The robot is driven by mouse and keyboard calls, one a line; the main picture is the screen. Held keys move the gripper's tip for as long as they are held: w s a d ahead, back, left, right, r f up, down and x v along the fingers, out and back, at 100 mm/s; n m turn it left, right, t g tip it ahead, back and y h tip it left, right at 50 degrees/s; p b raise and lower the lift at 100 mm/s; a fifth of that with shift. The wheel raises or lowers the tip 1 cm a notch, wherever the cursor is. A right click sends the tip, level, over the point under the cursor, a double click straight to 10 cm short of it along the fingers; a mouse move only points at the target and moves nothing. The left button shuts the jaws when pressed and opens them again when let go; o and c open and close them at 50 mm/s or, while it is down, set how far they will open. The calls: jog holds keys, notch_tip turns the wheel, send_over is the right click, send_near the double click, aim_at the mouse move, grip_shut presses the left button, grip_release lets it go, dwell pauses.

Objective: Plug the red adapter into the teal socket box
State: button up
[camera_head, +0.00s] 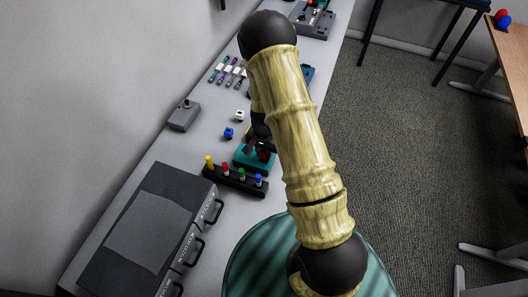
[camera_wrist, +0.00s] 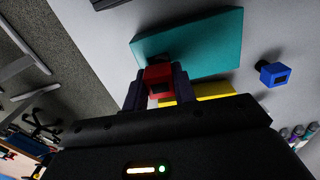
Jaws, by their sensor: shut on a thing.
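The teal socket box (camera_head: 243,161) lies on the long grey bench, partly hidden by my arm. It also shows in the wrist view (camera_wrist: 205,42). My gripper (camera_wrist: 159,82) is shut on the red adapter (camera_wrist: 158,75), with one dark finger on each side of it. The adapter is at the near left part of the teal box in the wrist view, its far end against or just above it. I cannot tell whether it is seated in an opening. In the head view the red adapter (camera_head: 264,155) is a small dark red patch over the box.
A blue adapter (camera_head: 228,133) and a white one (camera_head: 239,115) stand beyond the box. A black rack (camera_head: 222,177) with coloured pegs is close in front of it. A yellow piece (camera_wrist: 208,92) lies near my gripper. A dark drawer unit (camera_head: 140,230) fills the near bench.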

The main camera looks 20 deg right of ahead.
jog(key=shift+f+b, duration=0.7)
jog(key=shift+f, duration=0.25)
dwell(0.7)
jog(key=shift+s+f, duration=0.1)
jog(key=shift+f, duration=0.05)
dwell(0.4)
jog(key=o, duration=1.1)
jog(key=shift+c, duration=0.2)
jog(key=shift+s+f, duration=0.1)
jog(key=shift+s, duration=0.1)
jog(key=shift+c, duration=0.2)
jog(key=o, duration=0.4)
jog(key=shift+d+r, duration=0.1)
jog(key=shift+r, duration=0.4)
jog(key=shift+c, duration=0.2)
jog(key=shift+w+r+p, duration=0.25)
jog(key=shift+r+p, duration=0.45)
jog(key=shift+p, duration=0.05)
jog(key=shift+r+p, duration=1.7)
jog(key=shift+r, duration=0.8)
